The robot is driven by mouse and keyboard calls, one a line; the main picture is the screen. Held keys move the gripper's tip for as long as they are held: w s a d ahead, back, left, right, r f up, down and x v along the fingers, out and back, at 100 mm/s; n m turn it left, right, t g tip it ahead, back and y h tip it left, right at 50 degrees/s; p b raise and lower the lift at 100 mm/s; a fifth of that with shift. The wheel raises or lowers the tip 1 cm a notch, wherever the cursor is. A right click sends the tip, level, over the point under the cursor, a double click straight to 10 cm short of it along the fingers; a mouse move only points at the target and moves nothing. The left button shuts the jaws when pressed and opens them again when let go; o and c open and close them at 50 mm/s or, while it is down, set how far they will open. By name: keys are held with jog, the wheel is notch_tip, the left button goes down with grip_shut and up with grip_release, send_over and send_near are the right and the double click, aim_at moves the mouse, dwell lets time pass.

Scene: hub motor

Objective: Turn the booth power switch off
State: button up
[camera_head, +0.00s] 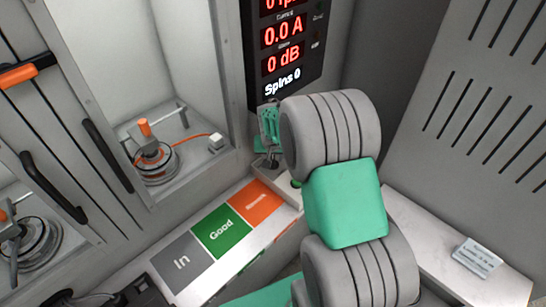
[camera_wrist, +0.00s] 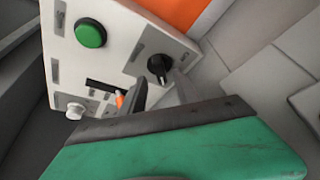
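A white control panel (camera_wrist: 118,62) shows in the wrist view. It bears a green round button (camera_wrist: 90,33), a black rotary knob (camera_wrist: 158,65) with a light pointer mark, a white knob (camera_wrist: 75,110) and a dark slot (camera_wrist: 103,87). Their labels are too small to read, so I cannot tell which control is the booth power switch. Contact with the knob cannot be made out. In the head view my gripper (camera_head: 268,145) is beside the display, and my arm hides most of the panel.
A display (camera_head: 283,45) reads 0.0 A, 0 dB and Spins 0. In, Good (camera_head: 221,232) and orange mats lie on the bench. A motor fixture (camera_head: 155,160) stands in an alcove at left. A small card (camera_head: 478,257) lies on the right ledge.

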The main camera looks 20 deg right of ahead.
aim_at(273, 160)
jog(key=shift+x, duration=1.55)
jog(key=shift+c, duration=0.4)
jog(key=shift+r, duration=0.1)
grip_shut()
